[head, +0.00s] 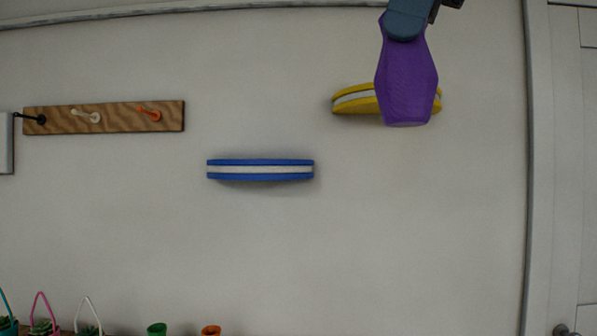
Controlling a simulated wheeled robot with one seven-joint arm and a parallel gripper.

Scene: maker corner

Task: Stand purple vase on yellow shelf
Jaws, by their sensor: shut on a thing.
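The purple vase (407,88) is a faceted, wide-bellied shape at the upper right of the head view. It hangs roughly upright with its flat base down. My gripper (405,25) is at its top and shut on it; the fingertips are only partly seen at the picture's edge. The yellow shelf (352,99), with a pale middle band, is on the wall behind the vase. The vase hides much of the shelf's right half. The vase appears in front of the shelf; I cannot tell whether they touch.
A blue shelf (260,169) on the wall to the lower left is empty. A wooden peg rail (104,117) with black, white and orange pegs is at the left. Planters, a green pot (157,329) and an orange pot (211,330) show at the bottom. A door (566,180) stands right.

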